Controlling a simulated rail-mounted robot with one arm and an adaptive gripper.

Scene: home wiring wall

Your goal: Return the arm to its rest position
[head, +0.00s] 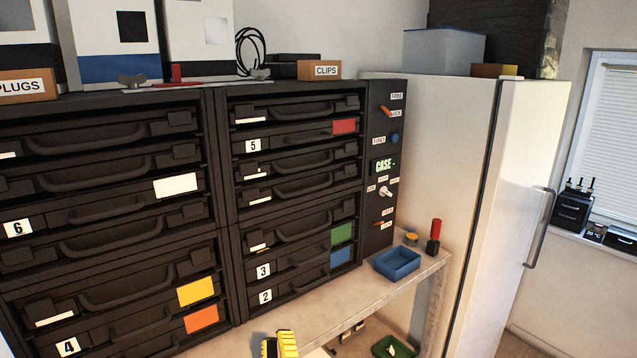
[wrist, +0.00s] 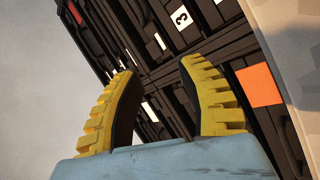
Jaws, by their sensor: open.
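My gripper (wrist: 160,105) shows in the wrist view with its two yellow ribbed fingers spread apart. Nothing is between them. Beyond the fingers is the black drawer cabinet (wrist: 150,50), seen tilted, with a label 3 and an orange patch. In the head view only a yellow part of my gripper (head: 280,345) shows at the bottom edge, in front of the workbench. The rest of my arm is out of view there.
The black case rack (head: 222,170) with numbered drawers fills the left. A blue tray (head: 397,262) and a red-handled tool (head: 434,237) are on the bench (head: 320,310). A green tray (head: 395,347) is below. A white fridge (head: 500,200) stands at right.

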